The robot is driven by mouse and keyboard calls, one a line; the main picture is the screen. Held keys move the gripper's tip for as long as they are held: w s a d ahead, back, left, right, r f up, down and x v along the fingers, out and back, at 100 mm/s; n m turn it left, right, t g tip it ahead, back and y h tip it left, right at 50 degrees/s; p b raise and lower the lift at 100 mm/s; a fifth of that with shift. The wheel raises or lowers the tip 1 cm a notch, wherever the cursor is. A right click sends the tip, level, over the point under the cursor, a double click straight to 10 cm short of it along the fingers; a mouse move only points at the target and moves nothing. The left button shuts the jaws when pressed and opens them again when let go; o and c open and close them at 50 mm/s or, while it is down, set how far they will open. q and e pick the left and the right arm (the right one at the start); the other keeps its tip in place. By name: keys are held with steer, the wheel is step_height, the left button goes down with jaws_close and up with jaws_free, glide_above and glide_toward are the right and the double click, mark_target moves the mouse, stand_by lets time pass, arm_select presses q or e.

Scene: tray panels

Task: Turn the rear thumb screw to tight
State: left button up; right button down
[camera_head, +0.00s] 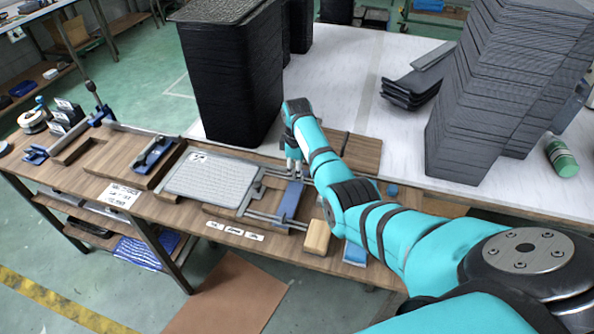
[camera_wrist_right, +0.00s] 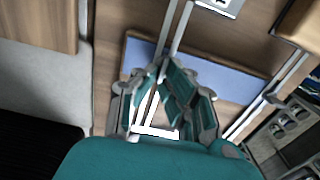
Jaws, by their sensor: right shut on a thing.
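My right gripper (camera_head: 294,168) points down at the back of the clamp fixture on the wooden bench. In the right wrist view its fingers (camera_wrist_right: 160,78) are closed together over the fixture. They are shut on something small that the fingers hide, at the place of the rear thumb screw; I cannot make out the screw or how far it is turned. The fixture has metal rails (camera_head: 268,217) and a blue plate (camera_head: 291,201), which also shows in the right wrist view (camera_wrist_right: 222,76). A grey panel (camera_head: 205,182) lies left of the rails. My left gripper is out of view.
A wooden block (camera_head: 317,237) sits at the bench's front, right of the rails. A tall stack of black trays (camera_head: 228,85) stands behind the fixture, and grey tray stacks (camera_head: 500,90) stand at right. White labels (camera_head: 235,231) lie along the front edge.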

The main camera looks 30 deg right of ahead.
steer(key=shift+r+m+p, duration=0.15)
steer(key=shift+m+p, duration=0.25)
steer(key=shift+m, duration=0.1)
steer(key=shift+d+m+p, duration=0.1)
steer(key=shift+m+p, duration=0.35)
steer(key=shift+m, duration=0.25)
steer(key=m+p, duration=0.1)
steer(key=m, duration=0.1)
steer(key=shift+w+d+m, duration=0.1)
steer(key=shift+m, duration=0.2)
steer(key=m+p, duration=0.1)
steer(key=m, duration=0.1)
steer(key=shift+d+m, duration=0.1)
steer(key=shift+m, duration=0.3)
steer(key=m+p, duration=0.1)
steer(key=m, duration=0.4)
steer(key=shift+d, duration=0.2)
steer(key=shift+d+m+p, duration=0.15)
steer(key=shift+m+p, duration=0.2)
steer(key=shift+m, duration=2.15)
